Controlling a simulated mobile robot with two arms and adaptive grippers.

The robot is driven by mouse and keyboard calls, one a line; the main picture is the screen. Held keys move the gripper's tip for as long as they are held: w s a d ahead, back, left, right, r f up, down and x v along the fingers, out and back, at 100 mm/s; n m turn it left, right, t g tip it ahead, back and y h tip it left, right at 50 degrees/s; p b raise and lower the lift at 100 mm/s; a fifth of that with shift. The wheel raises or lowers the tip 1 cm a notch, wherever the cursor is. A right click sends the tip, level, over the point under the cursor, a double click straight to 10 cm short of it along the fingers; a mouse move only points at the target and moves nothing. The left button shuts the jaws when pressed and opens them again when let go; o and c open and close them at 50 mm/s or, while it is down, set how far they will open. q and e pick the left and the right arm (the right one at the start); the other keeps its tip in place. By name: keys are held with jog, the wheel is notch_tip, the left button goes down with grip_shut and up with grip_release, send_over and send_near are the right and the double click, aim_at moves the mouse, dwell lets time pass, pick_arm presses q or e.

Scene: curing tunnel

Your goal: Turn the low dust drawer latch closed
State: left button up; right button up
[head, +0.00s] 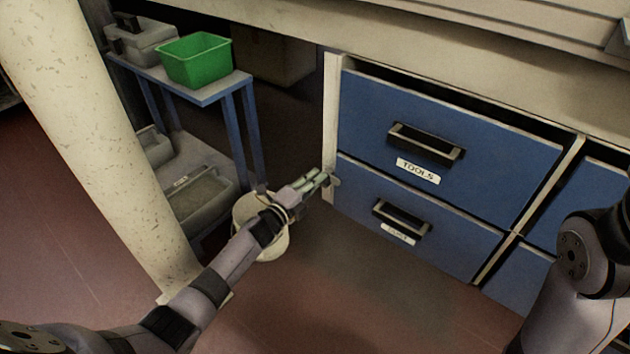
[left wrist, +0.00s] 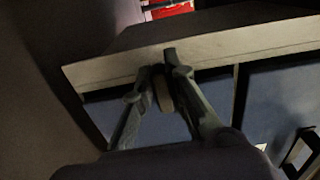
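The low dust drawer latch (left wrist: 163,92) is a small pale tab on the cream edge post at the left of the blue drawers. In the head view, the latch (head: 335,181) shows just past my left fingertips. My left gripper (head: 322,180) reaches it from the left. In the left wrist view, the fingers of my left gripper (left wrist: 160,75) lie on either side of the latch and appear to touch it. The fingers hide part of the latch, so its exact angle is hard to tell. My right gripper is out of view; only the arm shows.
The upper drawer (head: 460,150) is labelled TOOLS; a lower blue drawer (head: 450,242) is beneath it. A blue cart (head: 215,90) with a green bin (head: 193,60) stands at left. A pale round container (head: 262,240) is behind my left wrist. A thick cream post (head: 90,130) stands at left.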

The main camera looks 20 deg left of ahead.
pick_arm(q)
jog(key=o, duration=0.5)
jog(key=shift+c, duration=0.2)
jog(key=v, duration=1.2)
